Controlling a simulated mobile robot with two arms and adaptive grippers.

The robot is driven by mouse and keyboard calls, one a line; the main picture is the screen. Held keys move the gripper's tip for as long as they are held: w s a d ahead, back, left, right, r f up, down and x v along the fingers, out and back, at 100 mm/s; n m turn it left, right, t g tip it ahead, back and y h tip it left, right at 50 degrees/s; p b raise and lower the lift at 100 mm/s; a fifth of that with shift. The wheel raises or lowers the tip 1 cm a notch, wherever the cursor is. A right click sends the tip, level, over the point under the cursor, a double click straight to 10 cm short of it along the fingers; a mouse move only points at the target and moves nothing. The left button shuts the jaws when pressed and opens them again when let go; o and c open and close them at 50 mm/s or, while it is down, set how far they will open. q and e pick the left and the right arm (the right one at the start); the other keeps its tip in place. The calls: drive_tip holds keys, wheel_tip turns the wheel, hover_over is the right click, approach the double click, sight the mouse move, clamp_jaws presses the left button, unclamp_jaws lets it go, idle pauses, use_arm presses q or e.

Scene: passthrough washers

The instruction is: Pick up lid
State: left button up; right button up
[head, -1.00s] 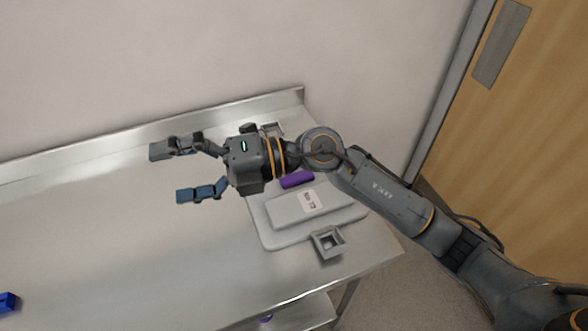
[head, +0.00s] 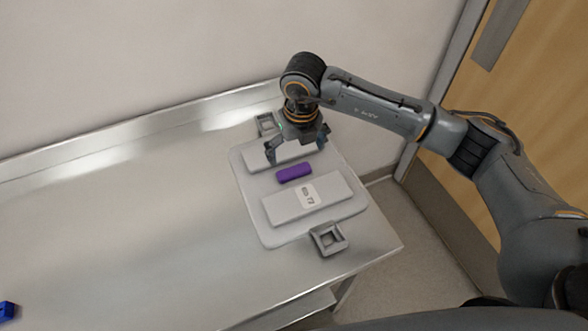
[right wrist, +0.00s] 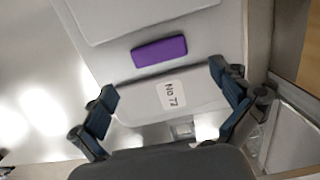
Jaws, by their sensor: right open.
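The lid (head: 255,218) is a light grey plate with rounded corners, lying flat at the right end of the metal table. A purple bar handle (head: 294,173) lies across its middle, between two raised panels. The near panel has a printed label. My right gripper (head: 296,150) is open and points down over the far panel, apart from the purple handle. In the right wrist view, the purple handle (right wrist: 160,50) lies beyond the open fingers, and a panel labelled "No 72" (right wrist: 172,95) shows between them. My left gripper is out of view.
Grey square brackets stand at the lid's near end (head: 328,238) and far end (head: 266,124). A wooden door (head: 530,90) is at right.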

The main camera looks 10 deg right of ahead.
sight(294, 170)
drive_tip(key=shift+w+f, duration=0.1)
drive_tip(key=shift+f, duration=0.8)
drive_tip(key=f+p, duration=0.2)
drive_tip(key=f, duration=0.2)
drive_tip(key=shift+w+a+f+p, duration=0.15)
drive_tip(key=shift+w+f+p, duration=0.1)
drive_tip(key=shift+f+p, duration=0.15)
drive_tip(key=shift+w+f, duration=0.1)
drive_tip(key=shift+f, duration=0.2)
drive_tip(key=c, duration=1.6)
drive_tip(key=shift+r, duration=0.1)
drive_tip(key=shift+c, duration=0.4)
